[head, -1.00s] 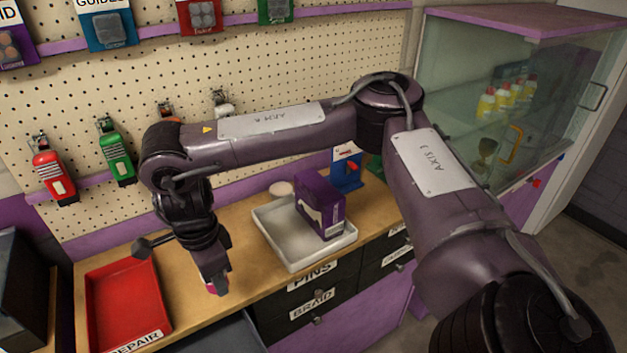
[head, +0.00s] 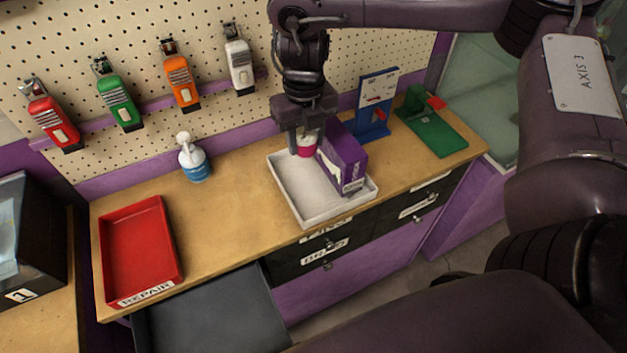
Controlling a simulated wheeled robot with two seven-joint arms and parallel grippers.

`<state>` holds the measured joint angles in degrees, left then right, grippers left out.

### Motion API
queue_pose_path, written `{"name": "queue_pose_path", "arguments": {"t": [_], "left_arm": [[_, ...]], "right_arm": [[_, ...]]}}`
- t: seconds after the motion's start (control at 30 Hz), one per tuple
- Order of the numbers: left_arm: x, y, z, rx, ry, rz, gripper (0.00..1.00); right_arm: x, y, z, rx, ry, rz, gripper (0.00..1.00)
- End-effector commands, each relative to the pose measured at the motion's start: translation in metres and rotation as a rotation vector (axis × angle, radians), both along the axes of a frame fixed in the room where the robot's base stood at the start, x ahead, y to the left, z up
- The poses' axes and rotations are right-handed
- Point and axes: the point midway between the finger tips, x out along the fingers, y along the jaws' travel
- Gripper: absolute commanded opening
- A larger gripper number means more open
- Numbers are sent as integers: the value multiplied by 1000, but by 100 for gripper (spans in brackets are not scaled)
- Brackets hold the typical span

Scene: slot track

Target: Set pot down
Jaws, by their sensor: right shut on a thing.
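A small pink pot with a pale top (head: 306,148) is between the fingers of my right gripper (head: 305,140), which is shut on it. The gripper points down over the back part of the white tray (head: 290,195). The pot is just left of the purple box (head: 345,158) standing in that tray. I cannot tell whether the pot touches the tray or the box. The fingers hide part of the pot. My left gripper is not in view.
A red REPAIR tray (head: 140,250) lies empty at the left. A blue-and-white bottle (head: 193,160) stands at the back. A blue stand (head: 374,108) and a green stand (head: 432,128) are at the right. Bare bench lies between the trays. A drawer (head: 215,315) stands open in front.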

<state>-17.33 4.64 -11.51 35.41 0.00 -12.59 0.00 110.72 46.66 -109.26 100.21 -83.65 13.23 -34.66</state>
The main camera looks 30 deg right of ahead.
Motion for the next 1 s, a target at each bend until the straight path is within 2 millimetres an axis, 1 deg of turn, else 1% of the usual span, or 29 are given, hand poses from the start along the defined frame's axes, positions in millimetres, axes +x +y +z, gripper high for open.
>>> {"name": "queue_pose_path", "arguments": {"t": [0.03,0.17,0.3,0.4,0.5,0.67,0.8,0.9,1.0], "left_arm": [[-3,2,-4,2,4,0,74],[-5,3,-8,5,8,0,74],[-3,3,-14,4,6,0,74],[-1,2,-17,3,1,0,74],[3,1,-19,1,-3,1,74],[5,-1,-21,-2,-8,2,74],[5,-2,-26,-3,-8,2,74],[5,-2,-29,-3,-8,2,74],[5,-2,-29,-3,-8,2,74]], "right_arm": [[-2,0,-17,2,8,-2,17],[-2,0,-48,2,8,-2,17],[-2,0,-82,1,8,-2,17],[-1,0,-102,1,5,-1,17],[-1,0,-116,1,3,0,17],[0,0,-127,1,1,2,17],[-1,0,-146,1,4,0,17],[-1,0,-157,1,3,1,17],[0,0,-161,0,0,1,17]]}}
